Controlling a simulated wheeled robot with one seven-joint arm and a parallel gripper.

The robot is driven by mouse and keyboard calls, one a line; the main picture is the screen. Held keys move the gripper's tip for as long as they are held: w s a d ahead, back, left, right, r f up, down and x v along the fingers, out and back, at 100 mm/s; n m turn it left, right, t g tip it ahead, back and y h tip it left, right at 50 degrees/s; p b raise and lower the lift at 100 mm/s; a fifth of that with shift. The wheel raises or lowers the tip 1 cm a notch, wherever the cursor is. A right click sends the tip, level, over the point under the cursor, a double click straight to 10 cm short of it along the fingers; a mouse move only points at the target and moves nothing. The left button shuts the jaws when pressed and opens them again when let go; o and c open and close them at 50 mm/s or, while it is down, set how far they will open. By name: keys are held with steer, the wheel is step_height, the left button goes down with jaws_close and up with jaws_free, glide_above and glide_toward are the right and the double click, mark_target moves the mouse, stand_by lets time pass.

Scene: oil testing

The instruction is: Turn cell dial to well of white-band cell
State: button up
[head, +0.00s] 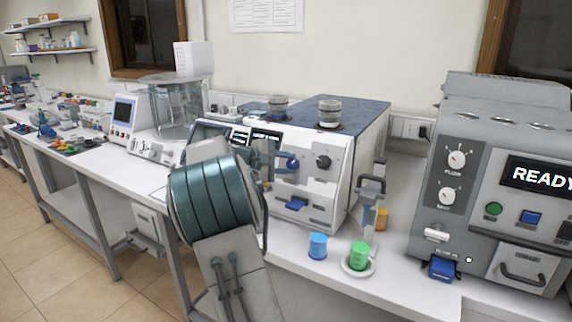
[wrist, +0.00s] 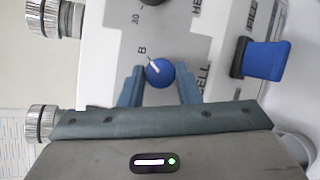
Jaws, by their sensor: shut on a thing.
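The blue cell dial (wrist: 161,74) is on the white front panel of the test machine (head: 300,180). In the wrist view its white pointer line aims up-left toward the letter B, with "CELL" printed beside it. My gripper (wrist: 160,82) is shut on the dial, one finger on each side. In the head view the dial (head: 291,163) is partly behind my gripper (head: 275,160). Two grey ribbed cell caps, the left one (head: 278,106) and the right one (head: 329,112), stand on top of the machine.
A black knob (head: 323,161) is right of the dial, and a blue handle (head: 297,203) is below it. A blue cup (head: 318,245), a green cup (head: 359,255) and a grey stand (head: 371,195) are on the bench. A grey machine (head: 455,130) reading READY is at right.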

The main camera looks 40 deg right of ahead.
steer(key=o, duration=1)
steer(key=shift+a, duration=0.1)
steer(key=v, duration=1.3)
steer(key=shift+a+r+b, duration=0.1)
steer(key=shift+a+b, duration=0.2)
steer(key=shift+b, duration=0.05)
steer(key=shift+s, duration=0.15)
